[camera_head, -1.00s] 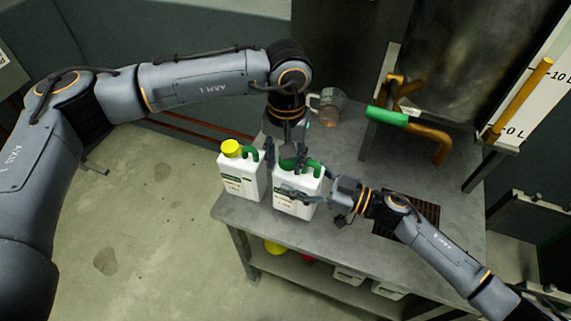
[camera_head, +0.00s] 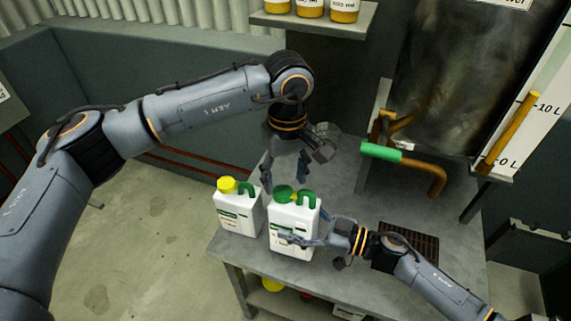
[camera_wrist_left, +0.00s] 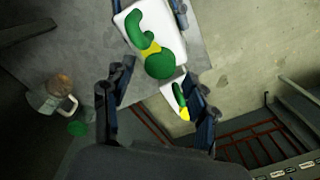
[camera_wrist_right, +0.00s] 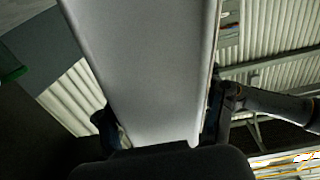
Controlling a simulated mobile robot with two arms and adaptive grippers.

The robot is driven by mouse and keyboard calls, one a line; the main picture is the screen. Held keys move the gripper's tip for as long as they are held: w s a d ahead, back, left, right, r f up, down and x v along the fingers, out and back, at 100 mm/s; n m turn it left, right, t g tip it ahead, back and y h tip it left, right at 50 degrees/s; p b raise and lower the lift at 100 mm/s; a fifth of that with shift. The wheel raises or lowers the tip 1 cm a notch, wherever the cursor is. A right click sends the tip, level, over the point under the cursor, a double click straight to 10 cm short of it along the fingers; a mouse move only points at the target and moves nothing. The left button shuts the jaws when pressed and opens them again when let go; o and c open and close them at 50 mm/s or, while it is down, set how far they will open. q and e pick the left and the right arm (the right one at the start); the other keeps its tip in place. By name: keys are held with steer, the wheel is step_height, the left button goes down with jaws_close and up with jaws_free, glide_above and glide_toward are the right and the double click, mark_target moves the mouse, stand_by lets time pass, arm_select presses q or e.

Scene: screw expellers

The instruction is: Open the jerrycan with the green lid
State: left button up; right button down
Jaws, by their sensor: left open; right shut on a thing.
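The white jerrycan (camera_head: 291,222) with the green lid (camera_head: 283,192) and a green handle (camera_head: 306,199) stands upright near the table's front edge. My left gripper (camera_head: 285,178) is open and empty just above the lid. In the left wrist view the lid (camera_wrist_left: 160,65) lies between and beyond the open fingers. A yellow patch shows between lid and handle there; I cannot tell whether the lid sits flush. My right gripper (camera_head: 306,234) is shut on the jerrycan's body from the right. The white body (camera_wrist_right: 150,70) fills the space between its fingers in the right wrist view.
A second jerrycan (camera_head: 237,213) with a yellow lid (camera_head: 227,185) stands close on the left. A clear jug (camera_wrist_left: 58,92) is on the table behind. A pipe with a green grip (camera_head: 381,151) juts out at the back right. A dark grate (camera_head: 408,246) lies right.

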mark_target(285, 192)
arm_select(q)
steer(key=shift+s+f, duration=0.15)
steer(key=shift+f, duration=1.95)
arm_select(e)
steer(key=shift+r, duration=0.1)
arm_select(q)
steer(key=shift+c, duration=0.4)
